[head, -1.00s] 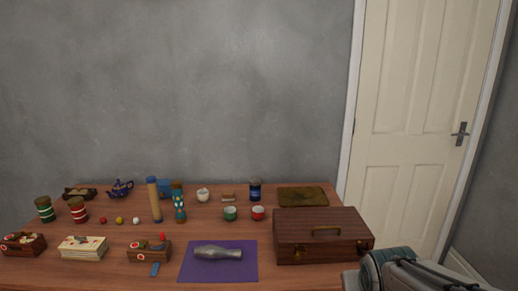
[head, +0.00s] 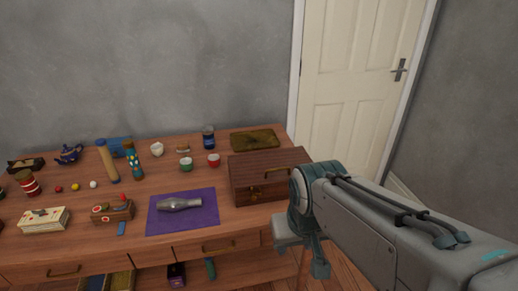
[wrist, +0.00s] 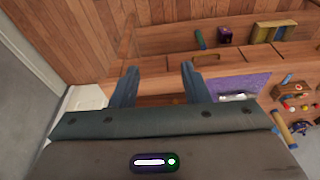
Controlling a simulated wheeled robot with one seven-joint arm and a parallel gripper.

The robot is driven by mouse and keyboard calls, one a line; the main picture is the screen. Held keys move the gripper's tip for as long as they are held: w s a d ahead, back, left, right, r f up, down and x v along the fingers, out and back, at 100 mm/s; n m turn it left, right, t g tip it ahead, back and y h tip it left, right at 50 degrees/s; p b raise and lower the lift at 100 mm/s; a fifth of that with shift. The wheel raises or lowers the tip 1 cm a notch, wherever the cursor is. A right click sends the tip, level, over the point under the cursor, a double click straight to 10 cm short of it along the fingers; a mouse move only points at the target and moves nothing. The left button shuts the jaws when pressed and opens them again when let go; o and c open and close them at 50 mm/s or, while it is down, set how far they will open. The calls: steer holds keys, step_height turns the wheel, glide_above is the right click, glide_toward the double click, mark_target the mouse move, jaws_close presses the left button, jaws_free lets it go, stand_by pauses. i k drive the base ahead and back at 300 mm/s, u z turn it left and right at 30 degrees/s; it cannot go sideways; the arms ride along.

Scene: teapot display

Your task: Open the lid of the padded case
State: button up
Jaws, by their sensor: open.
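The case (head: 250,168) is a brown box with a shut lid, at the right end of the table in the head view. A handle (head: 278,171) lies on its top and a small latch (head: 255,192) shows on its front. My gripper (head: 305,252) is in front of and to the right of the case, lower in the picture, apart from it. In the wrist view my gripper (wrist: 158,68) has its two fingers spread with nothing held between them. I cannot make out the case in the wrist view; my gripper's body hides much of the tabletop there.
A purple mat (head: 160,222) with a grey vase (head: 180,204) lies left of the case. A flat brown piece (head: 255,140) lies behind it. Drawers (head: 215,246) and a lower shelf are below the tabletop.

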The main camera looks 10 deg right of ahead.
mark_target(250, 171)
steer(key=u, duration=0.35)
steer(key=i, duration=0.95)
steer(key=z, duration=0.35)
